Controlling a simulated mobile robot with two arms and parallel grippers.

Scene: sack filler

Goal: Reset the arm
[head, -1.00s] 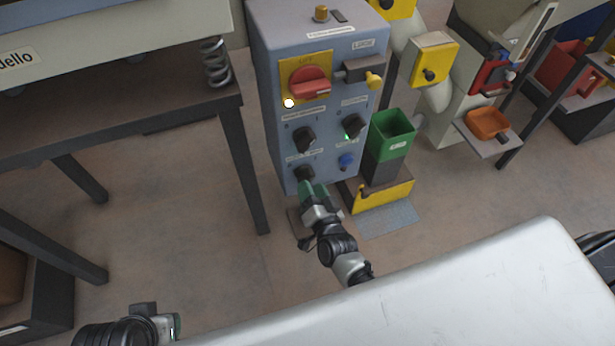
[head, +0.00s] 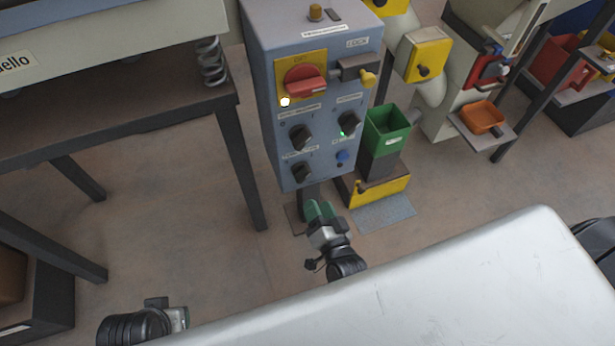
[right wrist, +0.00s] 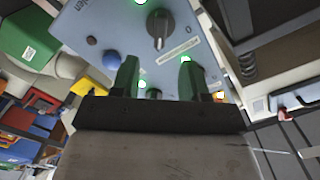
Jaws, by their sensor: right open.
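My right gripper (head: 320,211) is in front of and below the blue-grey control box (head: 268,120), apart from its knobs. In the right wrist view its two green fingers (right wrist: 157,78) stand apart with nothing between them. A black knob (right wrist: 158,28) and a blue button (right wrist: 110,58) on the panel show beyond the fingertips. My left gripper (head: 170,312) is at the bottom left of the head view, low and partly cut off; its jaws cannot be made out.
The box carries a red rotary switch (head: 304,80) and a yellow-tipped lever (head: 367,77). A green bin (head: 386,130) stands to its right on a yellow base. A dark table (head: 130,110) is at the left. Open floor (head: 180,220) lies between.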

